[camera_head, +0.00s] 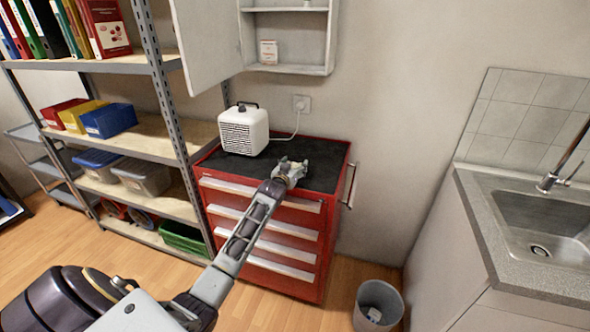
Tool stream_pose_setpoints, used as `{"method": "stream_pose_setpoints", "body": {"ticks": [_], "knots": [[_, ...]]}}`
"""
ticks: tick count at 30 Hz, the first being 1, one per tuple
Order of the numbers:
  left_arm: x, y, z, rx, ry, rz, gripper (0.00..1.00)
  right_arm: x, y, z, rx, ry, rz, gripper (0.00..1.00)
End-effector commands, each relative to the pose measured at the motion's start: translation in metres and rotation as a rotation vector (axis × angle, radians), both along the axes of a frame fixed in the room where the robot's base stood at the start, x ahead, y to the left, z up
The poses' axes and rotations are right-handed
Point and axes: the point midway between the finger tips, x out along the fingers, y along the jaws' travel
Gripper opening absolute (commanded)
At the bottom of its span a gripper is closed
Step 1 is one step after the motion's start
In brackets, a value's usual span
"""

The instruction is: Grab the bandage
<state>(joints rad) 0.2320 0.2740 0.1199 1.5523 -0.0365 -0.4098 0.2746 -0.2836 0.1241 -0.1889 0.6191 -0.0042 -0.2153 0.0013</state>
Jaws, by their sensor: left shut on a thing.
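My left gripper (291,170) is above the black top of the red tool cabinet (270,228), at the end of my left arm. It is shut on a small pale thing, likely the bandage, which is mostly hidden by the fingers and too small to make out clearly. I cannot tell whether it touches the cabinet top. My right gripper is not in view.
A white heater (243,130) stands on the red cabinet, left of my gripper. An open wall cabinet (290,72) holding a small white box (268,52) hangs above. Shelving (150,140) is left, a sink (545,235) right, and a bin (378,305) below.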

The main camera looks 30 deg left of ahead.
Motion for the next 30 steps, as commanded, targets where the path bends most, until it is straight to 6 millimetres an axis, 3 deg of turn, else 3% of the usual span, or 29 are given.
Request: {"method": "stream_pose_setpoints", "body": {"ticks": [8,14,30], "knots": [[0.0,0.0,0.002,0.0,-0.001,0.0,0.5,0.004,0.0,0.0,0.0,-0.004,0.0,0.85],[0.0,0.0,0.016,0.001,-0.002,0.0,0.5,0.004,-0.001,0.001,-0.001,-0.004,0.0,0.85],[0.0,0.0,0.089,0.001,-0.002,0.0,0.5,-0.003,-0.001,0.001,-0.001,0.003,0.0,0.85]]}}
